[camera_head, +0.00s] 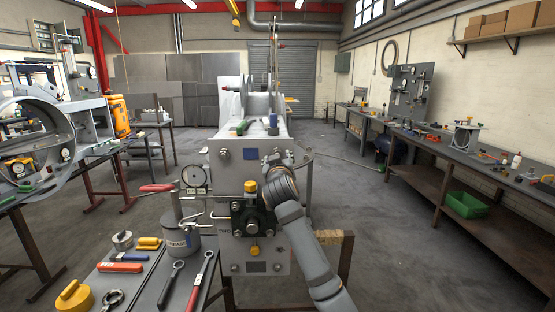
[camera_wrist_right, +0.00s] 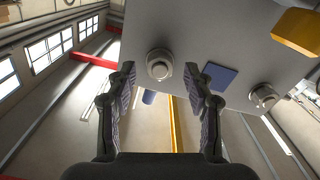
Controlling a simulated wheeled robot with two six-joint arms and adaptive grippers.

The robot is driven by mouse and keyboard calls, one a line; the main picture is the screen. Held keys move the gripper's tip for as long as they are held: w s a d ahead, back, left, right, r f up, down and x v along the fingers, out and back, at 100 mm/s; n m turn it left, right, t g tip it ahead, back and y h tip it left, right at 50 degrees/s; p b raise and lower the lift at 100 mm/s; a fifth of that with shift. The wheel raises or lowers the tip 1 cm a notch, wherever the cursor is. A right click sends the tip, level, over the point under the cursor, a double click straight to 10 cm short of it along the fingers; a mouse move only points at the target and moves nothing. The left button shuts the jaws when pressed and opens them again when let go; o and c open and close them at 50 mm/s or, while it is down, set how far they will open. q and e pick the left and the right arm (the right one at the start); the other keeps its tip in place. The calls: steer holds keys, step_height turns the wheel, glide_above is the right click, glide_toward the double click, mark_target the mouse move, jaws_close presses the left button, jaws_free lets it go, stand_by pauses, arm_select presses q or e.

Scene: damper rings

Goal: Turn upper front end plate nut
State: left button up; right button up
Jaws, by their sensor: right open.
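The grey front end plate (camera_head: 235,177) stands upright in the middle of the head view, with a blue square label (camera_head: 250,154) near its top. One upper nut (camera_head: 223,154) is left of the label. My right gripper (camera_head: 280,158) is at the plate's upper right corner and covers the nut there in the head view. In the right wrist view, that round silver nut (camera_wrist_right: 159,65) lies ahead between the open fingers of my right gripper (camera_wrist_right: 163,85), apart from them. The other upper nut (camera_wrist_right: 263,96) is beyond the right finger. My left gripper is not in view.
A yellow-capped valve block (camera_head: 250,220) sits on the lower plate beside my right arm. A pressure gauge (camera_head: 194,176) sticks out on the left. A tool bench (camera_head: 150,290) with wrenches stands front left. The floor right of the machine is open.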

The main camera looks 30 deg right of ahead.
steer(key=shift+s+a, duration=0.15)
steer(key=shift+s, duration=0.05)
steer(key=v, duration=0.6)
stand_by(0.4)
stand_by(0.4)
